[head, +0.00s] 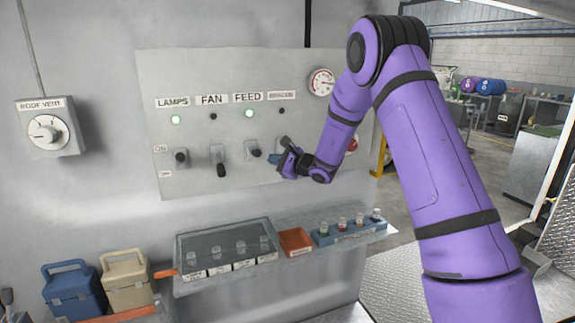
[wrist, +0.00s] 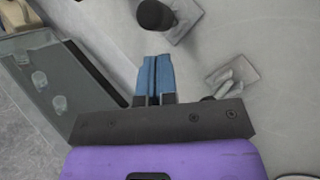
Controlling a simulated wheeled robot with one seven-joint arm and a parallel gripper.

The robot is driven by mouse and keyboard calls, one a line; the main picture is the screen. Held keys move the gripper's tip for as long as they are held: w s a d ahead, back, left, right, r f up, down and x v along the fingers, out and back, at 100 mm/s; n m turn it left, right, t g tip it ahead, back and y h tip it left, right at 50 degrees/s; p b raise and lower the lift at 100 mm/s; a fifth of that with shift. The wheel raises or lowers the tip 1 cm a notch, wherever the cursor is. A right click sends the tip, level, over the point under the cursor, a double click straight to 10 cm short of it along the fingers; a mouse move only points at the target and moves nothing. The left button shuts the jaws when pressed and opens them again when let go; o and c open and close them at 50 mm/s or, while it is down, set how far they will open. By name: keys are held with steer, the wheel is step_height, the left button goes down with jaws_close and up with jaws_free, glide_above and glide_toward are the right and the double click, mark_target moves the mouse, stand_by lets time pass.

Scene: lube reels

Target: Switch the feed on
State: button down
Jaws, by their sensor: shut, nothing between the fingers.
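A grey wall panel (head: 190,90) carries a row of labelled switches. The FEED label (head: 248,97) has a green lit lamp (head: 249,114) under it. The FEED switch (head: 253,151) is a lever on a small plate, its dark knob pointing out and to the left. My gripper (head: 274,159) is just right of the FEED switch and slightly lower, in front of the fourth switch, which it partly hides. In the wrist view my blue fingers (wrist: 154,76) are together and empty. A black knob (wrist: 155,14) is beyond them and a grey switch (wrist: 230,80) is to their right.
The LAMPS switch (head: 181,158) has a lit green lamp; the FAN switch (head: 220,164) points down under a dark lamp. The fourth lamp (head: 281,111) is dark. Below, a shelf holds a clear-covered tray (head: 228,280), an orange tray (head: 295,241) and a blue vial rack (head: 350,234).

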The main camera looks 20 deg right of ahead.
mark_target(255, 153)
steer(key=shift+w+a+r, duration=0.2)
steer(key=shift+a+r, duration=0.1)
steer(key=shift+a, duration=0.2)
steer(key=shift+w+a+r, duration=0.15)
steer(key=shift+a+r, duration=0.1)
steer(key=shift+a, duration=0.2)
steer(key=r, duration=0.1)
steer(key=r+g, duration=0.1)
steer(key=shift+w+r+m+h, duration=0.3)
steer(key=shift+w+r+m, duration=0.05)
steer(key=shift+m, duration=0.05)
